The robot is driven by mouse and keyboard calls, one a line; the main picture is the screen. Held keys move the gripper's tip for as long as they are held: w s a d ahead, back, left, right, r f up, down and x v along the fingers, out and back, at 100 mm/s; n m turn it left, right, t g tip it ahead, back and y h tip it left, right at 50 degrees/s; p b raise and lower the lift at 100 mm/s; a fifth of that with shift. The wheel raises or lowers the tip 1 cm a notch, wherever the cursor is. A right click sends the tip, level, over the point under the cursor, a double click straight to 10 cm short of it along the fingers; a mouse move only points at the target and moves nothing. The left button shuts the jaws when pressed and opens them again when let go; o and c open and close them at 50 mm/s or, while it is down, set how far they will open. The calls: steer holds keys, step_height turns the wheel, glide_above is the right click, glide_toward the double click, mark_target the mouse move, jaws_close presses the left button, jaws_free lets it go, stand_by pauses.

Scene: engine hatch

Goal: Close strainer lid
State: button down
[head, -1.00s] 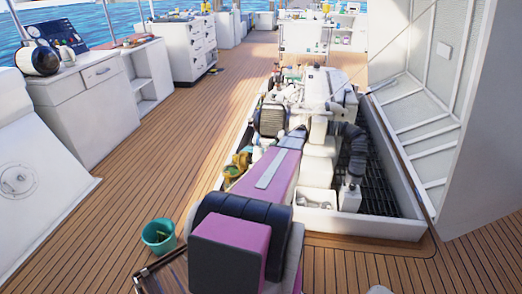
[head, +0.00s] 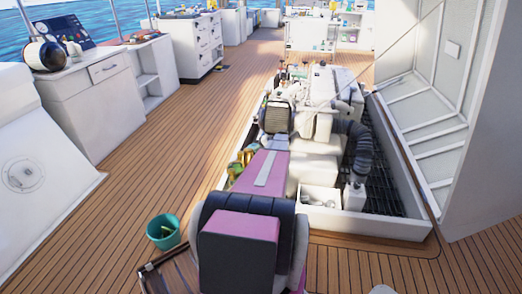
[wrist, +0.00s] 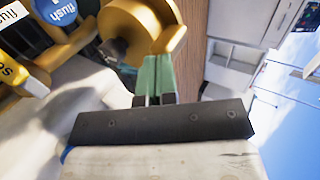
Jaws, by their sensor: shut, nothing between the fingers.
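A brass strainer part with a round, thick-rimmed disc, seemingly its lid (wrist: 160,32), fills the top middle of the wrist view. It looks tilted; I cannot tell its exact angle. My gripper (wrist: 157,62) shows there as two green fingers side by side, closed together with nothing between them. Their tips are at the disc's lower edge; I cannot tell whether they touch. In the head view, brass parts of the strainer (head: 238,167) show at the hatch's left side, partly behind my pink arm.
Blue (wrist: 58,10) and yellow (wrist: 15,35) labelled valve handles crowd the strainer's left in the wrist view. The engine (head: 325,95) fills the hatch to the right of my arm. A teal bucket (head: 163,232) stands on the deck.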

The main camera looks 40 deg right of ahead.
stand_by(0.4)
steer(key=shift+w+a+r+g+h, duration=0.25)
steer(key=shift+w+a+g+h, duration=0.05)
steer(key=shift+w+a, duration=0.05)
steer(key=w+a+g+h, duration=0.5)
steer(key=w+a, duration=0.2)
steer(key=w, duration=0.1)
steer(key=w+a+f+g+h, duration=0.4)
steer(key=w+a+f+g, duration=0.2)
steer(key=w+f, duration=0.1)
steer(key=shift+f+h, duration=0.3)
steer(key=shift+f, duration=0.15)
steer(key=shift+w, duration=0.15)
steer(key=v, duration=1.3)
steer(key=shift+r, duration=0.4)
